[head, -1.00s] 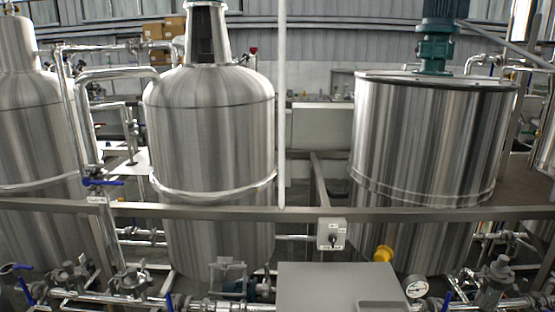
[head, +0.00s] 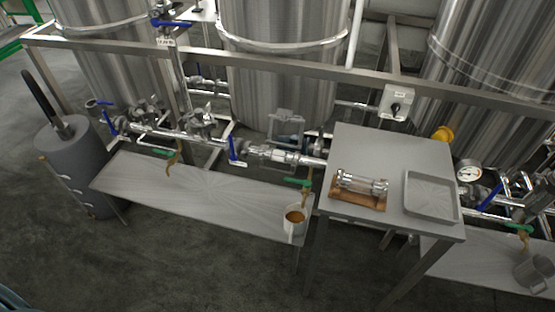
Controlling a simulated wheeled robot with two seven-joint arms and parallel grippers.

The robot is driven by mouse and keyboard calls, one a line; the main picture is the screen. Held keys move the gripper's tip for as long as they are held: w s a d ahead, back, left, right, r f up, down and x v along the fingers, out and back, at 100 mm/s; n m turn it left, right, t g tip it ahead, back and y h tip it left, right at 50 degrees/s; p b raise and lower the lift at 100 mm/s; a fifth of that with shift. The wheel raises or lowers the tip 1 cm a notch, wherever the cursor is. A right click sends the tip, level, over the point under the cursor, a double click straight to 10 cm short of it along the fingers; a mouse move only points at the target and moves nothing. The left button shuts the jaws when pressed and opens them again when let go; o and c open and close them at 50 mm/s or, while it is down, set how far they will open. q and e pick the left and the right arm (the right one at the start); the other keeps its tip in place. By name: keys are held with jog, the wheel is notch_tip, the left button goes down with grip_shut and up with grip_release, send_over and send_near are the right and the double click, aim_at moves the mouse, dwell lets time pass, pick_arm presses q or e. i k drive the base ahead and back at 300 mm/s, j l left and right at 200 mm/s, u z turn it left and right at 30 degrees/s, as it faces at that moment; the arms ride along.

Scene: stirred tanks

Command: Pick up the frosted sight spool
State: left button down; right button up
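A sight spool (head: 360,185) with a glass tube between metal end flanges lies on its side on a wooden board (head: 345,200). The board rests on a small grey metal table (head: 385,150), left of a tray. The glass looks mostly clear with bright highlights; I cannot tell at this size whether it is frosted. Neither of my grippers shows in the head view, and nothing is touching the spool.
An empty grey tray (head: 431,217) is on the same table. A low bench (head: 210,195) carries a white cup of brown liquid (head: 295,221). A metal mug (head: 533,272) stands at right. Pipes, valves and tanks fill the back. The floor in front (head: 170,265) is clear.

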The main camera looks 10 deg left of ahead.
aim_at(282, 156)
jog(key=i+j+z, duration=0.2)
jog(key=i+j, duration=0.2)
jog(key=i+j+z, duration=0.2)
jog(key=j, duration=0.25)
jog(key=i+j+z, duration=0.2)
jog(key=i+j, duration=0.25)
